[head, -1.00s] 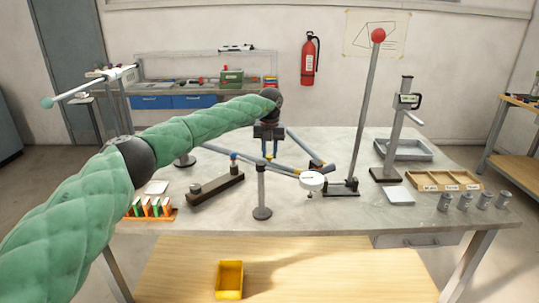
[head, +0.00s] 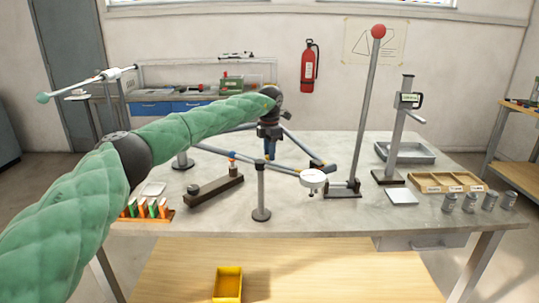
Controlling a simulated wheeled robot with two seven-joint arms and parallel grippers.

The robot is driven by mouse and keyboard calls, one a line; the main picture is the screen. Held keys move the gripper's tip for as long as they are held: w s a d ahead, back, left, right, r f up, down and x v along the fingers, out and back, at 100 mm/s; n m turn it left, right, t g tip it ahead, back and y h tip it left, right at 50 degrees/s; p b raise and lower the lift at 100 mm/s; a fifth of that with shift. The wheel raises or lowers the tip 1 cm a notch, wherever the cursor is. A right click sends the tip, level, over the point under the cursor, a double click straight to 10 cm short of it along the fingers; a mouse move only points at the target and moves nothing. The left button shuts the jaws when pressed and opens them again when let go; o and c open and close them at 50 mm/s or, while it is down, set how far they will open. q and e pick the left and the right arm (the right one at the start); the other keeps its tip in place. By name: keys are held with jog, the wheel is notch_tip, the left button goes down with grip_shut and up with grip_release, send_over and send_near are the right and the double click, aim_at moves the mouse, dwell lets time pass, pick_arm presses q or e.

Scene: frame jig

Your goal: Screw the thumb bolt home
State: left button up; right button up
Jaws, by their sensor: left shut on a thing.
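The frame's grey tubes (head: 236,158) spread out below and beside the gripper. A blue-and-orange joint (head: 317,165) lies to its right. How deep the bolt sits cannot be seen. My right gripper is not in view.
A tall red-knobbed lever (head: 366,100) and a height gauge (head: 397,130) rise to the right. A dark bar fixture (head: 214,189) lies left. The table's front middle (head: 330,217) is clear.

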pick_arm(q)
jog(key=shift+m, duration=1)
jog(key=m, duration=0.3)
jog(key=shift+b, duration=0.4)
jog(key=shift+r+m, duration=0.1)
jog(key=shift+m, duration=1.3)
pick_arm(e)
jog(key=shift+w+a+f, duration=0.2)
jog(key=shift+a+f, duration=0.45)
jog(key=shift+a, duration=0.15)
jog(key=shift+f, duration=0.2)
pick_arm(q)
jog(key=shift+a, duration=0.1)
jog(key=o, duration=1)
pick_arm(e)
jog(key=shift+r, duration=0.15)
